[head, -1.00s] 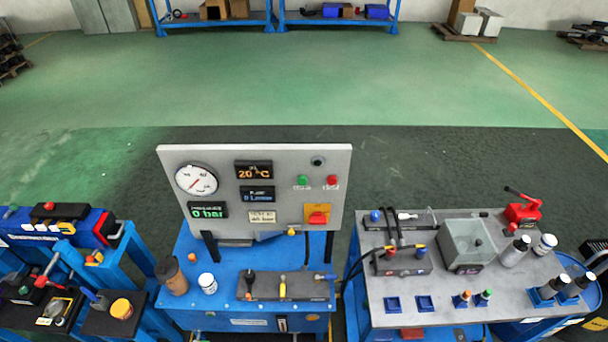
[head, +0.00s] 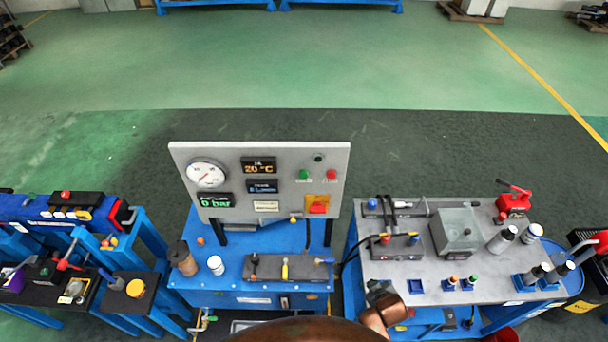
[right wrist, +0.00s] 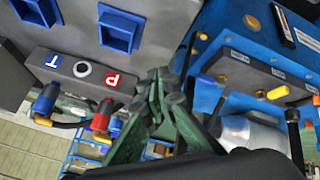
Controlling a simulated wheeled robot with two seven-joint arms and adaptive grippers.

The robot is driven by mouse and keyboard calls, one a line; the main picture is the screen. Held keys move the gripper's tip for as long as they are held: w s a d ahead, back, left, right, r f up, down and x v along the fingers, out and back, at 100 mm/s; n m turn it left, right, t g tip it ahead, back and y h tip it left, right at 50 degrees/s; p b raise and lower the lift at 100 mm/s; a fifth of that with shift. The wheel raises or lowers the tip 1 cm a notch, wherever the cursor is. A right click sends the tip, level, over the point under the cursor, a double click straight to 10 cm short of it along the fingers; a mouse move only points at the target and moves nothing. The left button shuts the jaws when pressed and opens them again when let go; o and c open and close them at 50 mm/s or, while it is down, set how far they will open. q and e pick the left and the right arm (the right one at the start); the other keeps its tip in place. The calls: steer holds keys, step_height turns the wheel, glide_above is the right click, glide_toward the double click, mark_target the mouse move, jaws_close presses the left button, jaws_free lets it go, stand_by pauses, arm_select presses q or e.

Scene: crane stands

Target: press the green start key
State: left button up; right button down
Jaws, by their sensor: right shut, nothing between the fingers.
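The green start key (head: 304,174) is a small round button on the upright grey panel (head: 262,225), with a label below it too small to read. A red key (head: 331,174) sits just to its right. My right gripper (head: 377,288) is low in the head view, at the front left of the grey right-hand bench, well below and right of the green key. In the right wrist view its dark green fingers (right wrist: 160,82) are together and empty. The green key does not show in the right wrist view. My left gripper is not in view.
The panel carries a dial gauge (head: 206,174), displays and an orange-and-red switch (head: 317,204). The blue bench (head: 210,283) below holds a dark valve block (head: 290,270). Hoses stand between the benches. The right bench (head: 400,273) holds a grey box (head: 458,232) and bottles.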

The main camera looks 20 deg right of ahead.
steer(key=w+a+r+n+t+p, duration=0.1)
steer(key=w+r+n+t, duration=0.5)
steer(key=w+r, duration=0.55)
steer(key=n+t+y+p, duration=0.2)
steer(key=n+t+y, duration=0.35)
steer(key=n, duration=0.55)
glide_toward(304, 174)
steer(key=s+d+f, duration=0.1)
steer(key=d+f, duration=0.4)
steer(key=f, duration=0.2)
steer(key=s+a+r+n+y, duration=0.1)
steer(key=a+r+n+y, duration=0.5)
steer(key=a+n, duration=0.3)
steer(key=shift+s+a+n, duration=0.3)
steer(key=shift+s+a, duration=0.1)
steer(key=shift+a, duration=0.05)
steer(key=w+d, duration=0.2)
steer(key=w, duration=0.6)
steer(key=shift+w+d+b, duration=0.25)
steer(key=shift+d+b, duration=0.05)
steer(key=shift+b, duration=0.1)
